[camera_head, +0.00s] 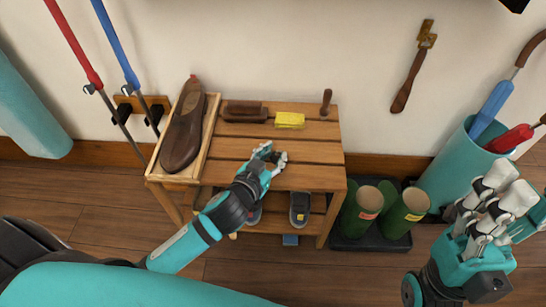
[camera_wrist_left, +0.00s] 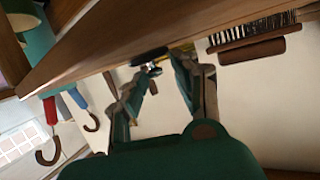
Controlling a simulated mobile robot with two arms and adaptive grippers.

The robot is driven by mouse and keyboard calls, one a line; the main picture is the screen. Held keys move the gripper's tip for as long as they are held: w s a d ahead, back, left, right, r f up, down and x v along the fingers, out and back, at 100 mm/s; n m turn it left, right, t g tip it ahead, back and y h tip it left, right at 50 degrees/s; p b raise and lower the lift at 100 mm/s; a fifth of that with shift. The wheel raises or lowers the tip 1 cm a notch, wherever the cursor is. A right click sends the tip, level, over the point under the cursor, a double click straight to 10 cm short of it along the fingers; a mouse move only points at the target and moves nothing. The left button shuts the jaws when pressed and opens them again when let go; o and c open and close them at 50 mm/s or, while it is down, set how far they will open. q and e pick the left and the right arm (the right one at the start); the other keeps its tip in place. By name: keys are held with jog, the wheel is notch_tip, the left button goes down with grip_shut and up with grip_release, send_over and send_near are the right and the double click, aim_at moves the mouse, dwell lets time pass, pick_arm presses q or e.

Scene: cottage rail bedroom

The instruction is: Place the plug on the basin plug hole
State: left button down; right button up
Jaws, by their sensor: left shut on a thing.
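My left gripper (camera_head: 270,156) is over the front part of a slatted wooden bench (camera_head: 305,178). It is shut on a small dark thing (camera_head: 281,158), mostly hidden by the fingers; I cannot tell whether it is the plug. In the left wrist view the fingers (camera_wrist_left: 158,75) close towards a small dark and shiny thing (camera_wrist_left: 150,54) near the wooden edge. No basin or plug hole shows in either view. My right gripper (camera_head: 492,200) is at the right, away from the bench, and its opening is unclear.
On the bench are a brown shoe (camera_head: 184,130) in a wooden tray (camera_head: 158,163), a brush (camera_head: 245,112), a yellow block (camera_head: 290,121) and an upright wooden-handled tool (camera_head: 326,101). Green boots (camera_head: 404,213) and an umbrella stand (camera_head: 455,172) stand right. The bench's front right is clear.

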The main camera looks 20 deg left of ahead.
pick_arm(q)
jog(key=c, duration=1)
grip_release()
jog(key=shift+o, duration=0.2)
jog(key=shift+s, duration=0.1)
